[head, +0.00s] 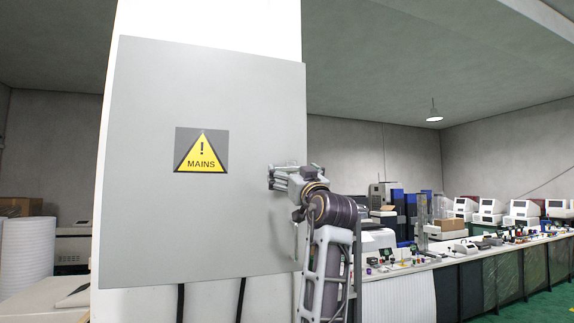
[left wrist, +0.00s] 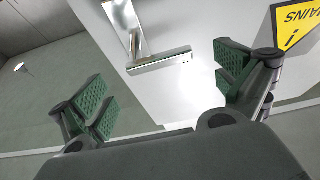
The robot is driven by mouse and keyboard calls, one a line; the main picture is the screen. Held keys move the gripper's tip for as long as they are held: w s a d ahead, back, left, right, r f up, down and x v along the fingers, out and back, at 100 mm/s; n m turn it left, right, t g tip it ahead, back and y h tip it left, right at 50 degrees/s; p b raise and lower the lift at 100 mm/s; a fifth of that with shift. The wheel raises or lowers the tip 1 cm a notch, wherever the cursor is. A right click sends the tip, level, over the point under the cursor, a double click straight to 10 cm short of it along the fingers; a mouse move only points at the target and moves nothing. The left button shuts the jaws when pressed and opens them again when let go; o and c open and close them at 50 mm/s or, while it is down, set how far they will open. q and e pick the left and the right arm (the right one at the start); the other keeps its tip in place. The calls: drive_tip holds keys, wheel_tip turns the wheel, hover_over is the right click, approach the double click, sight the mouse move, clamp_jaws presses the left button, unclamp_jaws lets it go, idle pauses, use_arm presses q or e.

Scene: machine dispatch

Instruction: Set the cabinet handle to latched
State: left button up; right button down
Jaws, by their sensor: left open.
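The grey cabinet (head: 190,230) has a flat door with a yellow MAINS warning sign (head: 201,152), which also shows at the upper right of the left wrist view (left wrist: 297,22). In the left wrist view the shiny metal cabinet handle (left wrist: 160,61) stands out from the door, its bar lying crosswise near the top middle. My left gripper (head: 276,177) is at the door's right edge in the head view. In the left wrist view its green-padded fingers (left wrist: 165,88) are spread wide, with the bar between and beyond them, apparently untouched. In the head view the gripper hides most of the handle.
The cabinet is on a white column (head: 210,22), with two dark cables below it. A long bench (head: 410,272) with many small items and white machines runs along the right. A white roll (head: 27,255) stands at the left.

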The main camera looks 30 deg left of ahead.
sight(287, 168)
use_arm(q)
drive_tip(key=shift+p+x, duration=0.9)
drive_tip(key=shift+x, duration=1.65)
drive_tip(key=c, duration=1.5)
drive_tip(key=shift+o, duration=0.2)
drive_tip(key=shift+s, duration=0.1)
